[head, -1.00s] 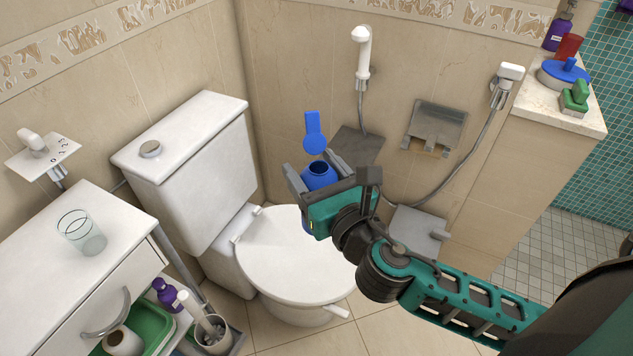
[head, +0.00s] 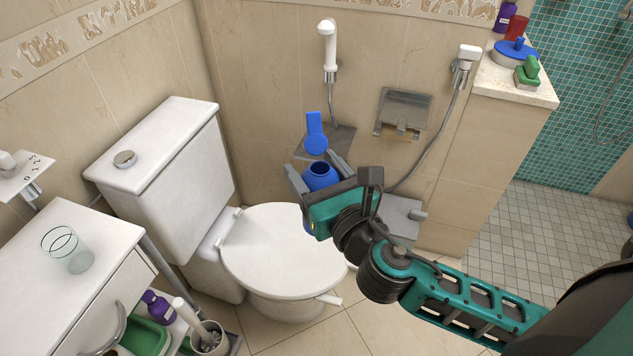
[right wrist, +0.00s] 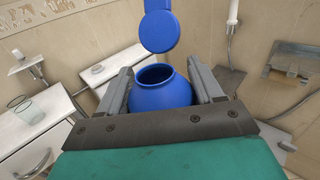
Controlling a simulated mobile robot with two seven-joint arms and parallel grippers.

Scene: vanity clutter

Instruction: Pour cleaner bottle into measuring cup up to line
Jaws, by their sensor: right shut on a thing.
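A blue cleaner bottle (head: 321,177) with an open mouth and a flipped-up blue lid is held upright in my right gripper (head: 318,172). In the right wrist view the bottle (right wrist: 160,92) sits between the two grey fingers (right wrist: 162,90). The clear measuring cup (head: 67,250) stands on the white cabinet top at the left, well apart from the bottle; it also shows in the right wrist view (right wrist: 25,108). I cannot make out a line on it or liquid inside the bottle. My left gripper is not in view.
A toilet (head: 285,250) stands between the cabinet and my right arm. A tiled ledge (head: 545,88) at the right holds several items.

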